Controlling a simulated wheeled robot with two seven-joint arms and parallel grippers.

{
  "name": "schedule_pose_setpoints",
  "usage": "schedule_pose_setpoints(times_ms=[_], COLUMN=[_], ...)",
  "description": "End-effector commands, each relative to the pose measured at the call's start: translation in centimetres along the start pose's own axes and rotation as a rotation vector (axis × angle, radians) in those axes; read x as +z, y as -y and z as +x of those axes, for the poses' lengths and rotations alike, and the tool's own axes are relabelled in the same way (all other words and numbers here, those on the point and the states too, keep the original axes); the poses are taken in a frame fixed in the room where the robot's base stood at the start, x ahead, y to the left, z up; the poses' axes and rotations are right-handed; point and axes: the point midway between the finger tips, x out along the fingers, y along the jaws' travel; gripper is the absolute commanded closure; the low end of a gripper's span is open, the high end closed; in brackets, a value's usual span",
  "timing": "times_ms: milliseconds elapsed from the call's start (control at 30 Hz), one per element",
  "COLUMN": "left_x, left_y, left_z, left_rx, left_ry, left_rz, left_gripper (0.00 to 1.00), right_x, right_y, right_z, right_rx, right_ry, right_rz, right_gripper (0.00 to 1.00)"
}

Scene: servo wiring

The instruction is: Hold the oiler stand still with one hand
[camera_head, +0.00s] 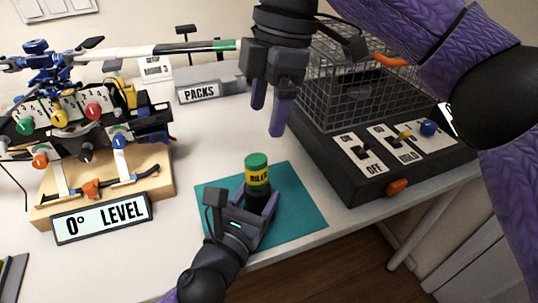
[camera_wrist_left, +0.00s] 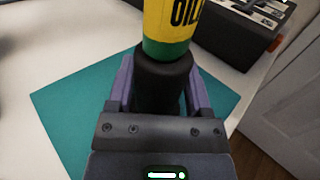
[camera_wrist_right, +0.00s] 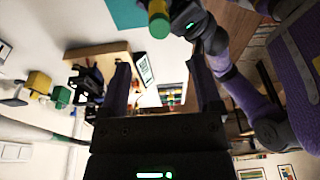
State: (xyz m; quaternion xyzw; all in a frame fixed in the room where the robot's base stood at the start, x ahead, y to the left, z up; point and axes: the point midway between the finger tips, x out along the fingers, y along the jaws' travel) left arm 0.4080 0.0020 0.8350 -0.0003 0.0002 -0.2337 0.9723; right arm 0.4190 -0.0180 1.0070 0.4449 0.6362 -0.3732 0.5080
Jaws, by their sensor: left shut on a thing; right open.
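The oiler (camera_head: 257,170), a yellow bottle with green bands, stands upright in its dark oiler stand (camera_wrist_left: 162,82) on the teal mat (camera_head: 303,218). My left gripper (camera_head: 259,203) is shut on the oiler stand, one finger on each side, as the left wrist view shows. The oiler's yellow body and lower green band (camera_wrist_left: 168,40) rise above the stand in that view. My right gripper (camera_head: 270,112) is open and empty, pointing down above the table behind the oiler. The oiler also shows at the top of the right wrist view (camera_wrist_right: 158,20).
A wooden base with a servo rig (camera_head: 150,187) and a "0° LEVEL" sign (camera_head: 102,218) stands at the left. A grey "PACKS" box (camera_head: 210,88) is at the back. A black wire-cage unit with switches (camera_head: 345,185) stands at the right. The white table is clear around the mat's left side.

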Motion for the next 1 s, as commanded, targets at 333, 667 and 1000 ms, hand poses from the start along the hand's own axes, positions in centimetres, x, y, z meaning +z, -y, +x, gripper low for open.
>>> schedule_pose_setpoints(times_ms=[333,667,1000], left_x=[0.0,0.0,0.0], left_y=[0.0,0.0,0.0], left_z=[0.0,0.0,0.0], left_rx=[0.001,0.001,0.001], left_ry=[-0.001,-0.001,-0.001], left_rz=[0.000,0.000,0.000], left_gripper=[0.97,0.97,0.97], right_x=[-1.2,0.2,0.3], right_y=[0.0,-0.1,-0.2], right_z=[3.7,10.3,11.2], right_rx=[0.020,0.022,0.024], right_ry=[0.209,0.207,0.207], right_rz=[0.016,0.017,0.017], right_gripper=[0.18,0.18,0.18])
